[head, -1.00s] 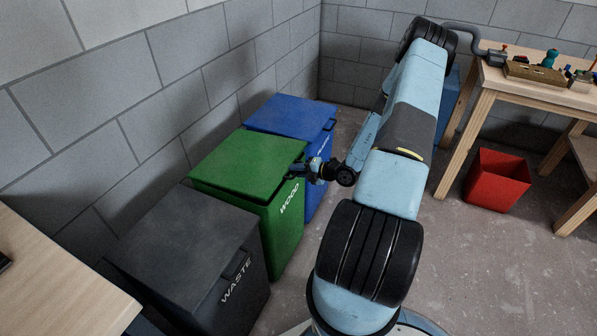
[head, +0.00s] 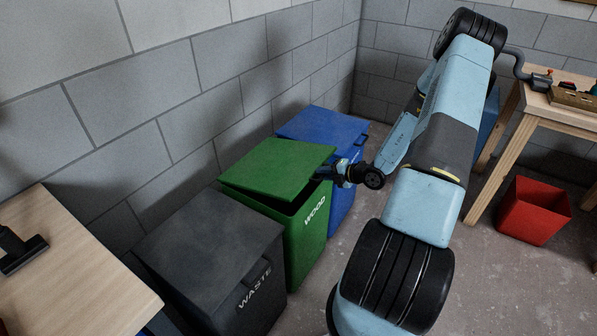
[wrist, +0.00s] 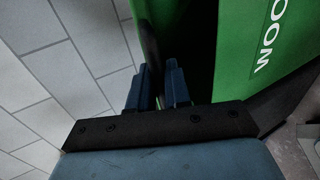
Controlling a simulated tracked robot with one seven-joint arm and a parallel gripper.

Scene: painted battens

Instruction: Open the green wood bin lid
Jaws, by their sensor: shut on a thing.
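The green wood bin (head: 303,248) stands between a grey and a blue bin, with "WOOD" on its front. Its green lid (head: 275,168) is partly raised at the front, with a dark gap between lid and rim. My gripper (head: 322,172) is at the lid's front edge. In the wrist view my gripper (wrist: 157,88) has its two blue fingers closed around a narrow dark part, which looks like the lid's handle. The bin's front (wrist: 265,50) shows on the right there, beside the dark opening. The bin's contents are hidden.
The grey waste bin (head: 205,262) stands close in front, and the blue bin (head: 318,130) close behind. A block wall (head: 215,95) runs along their back. A wooden table (head: 75,265) is at the left. A red bin (head: 530,212) stands by the workbench (head: 560,115) at the right.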

